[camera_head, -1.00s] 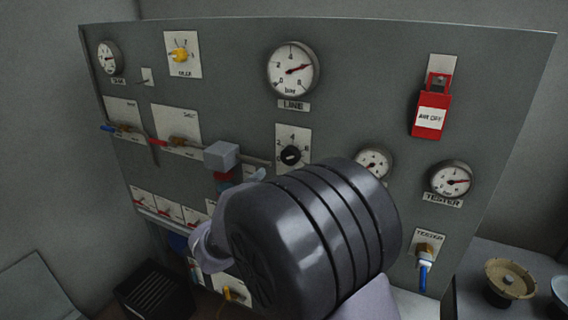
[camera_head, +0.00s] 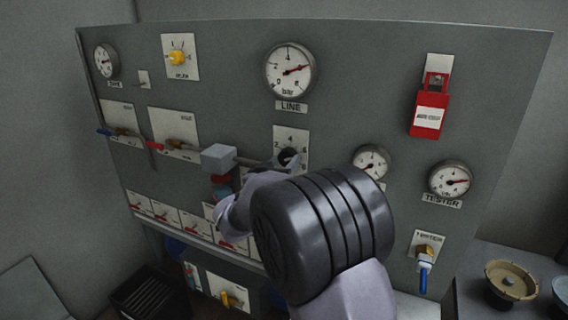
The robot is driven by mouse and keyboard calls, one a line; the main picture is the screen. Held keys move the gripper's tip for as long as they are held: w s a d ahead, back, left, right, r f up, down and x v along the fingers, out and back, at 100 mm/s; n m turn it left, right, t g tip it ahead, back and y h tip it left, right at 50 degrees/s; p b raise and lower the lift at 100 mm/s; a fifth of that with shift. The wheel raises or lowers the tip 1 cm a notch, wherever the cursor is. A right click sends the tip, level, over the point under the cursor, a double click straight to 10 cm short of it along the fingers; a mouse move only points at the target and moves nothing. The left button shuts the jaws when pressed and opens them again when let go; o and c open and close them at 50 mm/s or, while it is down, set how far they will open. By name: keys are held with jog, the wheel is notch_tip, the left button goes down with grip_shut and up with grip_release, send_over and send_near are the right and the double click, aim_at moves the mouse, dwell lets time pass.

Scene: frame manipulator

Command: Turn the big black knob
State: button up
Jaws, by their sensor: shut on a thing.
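The big black knob (camera_head: 288,157) sits on a white plate (camera_head: 291,138) with a number scale, below the LINE gauge (camera_head: 290,69). My gripper (camera_head: 279,163) is at the knob and is shut on it. The fingers cover part of the knob, so its pointer is hard to read. The dark, ribbed joint of my arm hides the panel below and to the right of the knob.
A grey block (camera_head: 218,158) on a rod sticks out just left of my gripper. A yellow knob (camera_head: 177,57) is at the upper left. A red AIR OFF tag (camera_head: 430,110) hangs on the right. The TESTER gauge (camera_head: 451,179) is below it.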

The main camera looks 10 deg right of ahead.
jog(key=shift+r+p, duration=0.1)
jog(key=shift+p, duration=0.25)
jog(key=shift+c, duration=0.2)
jog(key=n+p, duration=0.1)
jog(key=p, duration=0.1)
jog(key=shift+r+n+p, duration=0.15)
jog(key=shift+n+p, duration=0.25)
jog(key=n+p, duration=0.2)
jog(key=p, duration=0.1)
jog(key=shift+r+n+p, duration=0.1)
jog(key=shift+n+p, duration=0.2)
jog(key=shift+p, duration=0.05)
jog(key=n+p, duration=0.4)
jog(key=p, duration=0.1)
jog(key=shift+f+n+g+p, duration=0.25)
jog(key=shift+n+g+p, duration=0.05)
jog(key=shift+n+p, duration=1.15)
jog(key=o, duration=1.4)
